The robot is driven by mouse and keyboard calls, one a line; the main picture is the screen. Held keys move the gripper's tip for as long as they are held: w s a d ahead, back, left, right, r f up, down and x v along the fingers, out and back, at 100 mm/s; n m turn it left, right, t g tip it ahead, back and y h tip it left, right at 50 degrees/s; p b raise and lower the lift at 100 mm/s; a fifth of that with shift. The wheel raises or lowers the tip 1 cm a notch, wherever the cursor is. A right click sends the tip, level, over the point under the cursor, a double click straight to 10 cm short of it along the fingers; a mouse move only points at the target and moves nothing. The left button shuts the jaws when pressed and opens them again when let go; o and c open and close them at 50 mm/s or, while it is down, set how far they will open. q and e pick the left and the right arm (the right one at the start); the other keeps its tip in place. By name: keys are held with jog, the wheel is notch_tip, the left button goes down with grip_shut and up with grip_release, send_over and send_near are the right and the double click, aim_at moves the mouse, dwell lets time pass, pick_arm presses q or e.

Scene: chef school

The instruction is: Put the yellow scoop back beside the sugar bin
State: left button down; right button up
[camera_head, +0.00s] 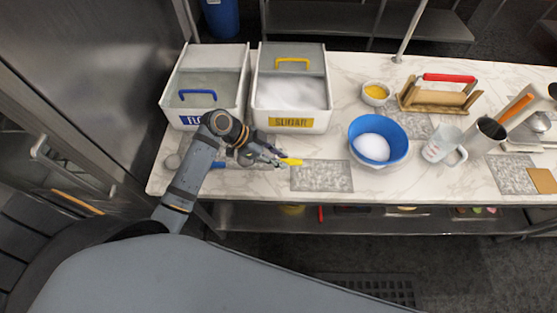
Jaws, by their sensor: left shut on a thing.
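The yellow scoop (291,161) shows as a small yellow piece at the tip of my left gripper (279,160). My left gripper is shut on it, low over the front of the counter, and hides part of it. The sugar bin (291,121) is a white bin with a yellow label and a yellow handle on its lid, full of white sugar. It stands just behind my left gripper. My right gripper is not in view.
A flour bin (178,121) with a blue handle stands left of the sugar bin. A grey speckled mat (321,177) lies right of my gripper. A blue bowl (396,142) with white contents, a measuring jug (437,147) and a small yellow-filled bowl (376,96) stand farther right.

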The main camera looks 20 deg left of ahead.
pick_arm(q)
jog(key=shift+w+a+f+p, duration=0.1)
jog(key=shift+f+p, duration=0.4)
jog(key=shift+f, duration=0.3)
jog(key=shift+w+a+f+p, duration=0.1)
jog(key=shift+f+p, duration=0.35)
jog(key=shift+f, duration=0.6)
jog(key=shift+f, duration=0.15)
jog(key=c, duration=1.2)
grip_release()
jog(key=b+v, duration=0.3)
jog(key=v, duration=0.7)
jog(key=shift+a, duration=0.2)
jog(key=shift+s+a+r, duration=0.1)
jog(key=shift+a+r, duration=0.15)
jog(key=shift+r, duration=0.2)
jog(key=shift+s+a+r, duration=0.1)
jog(key=shift+a+r, duration=0.1)
jog(key=shift+r, duration=0.25)
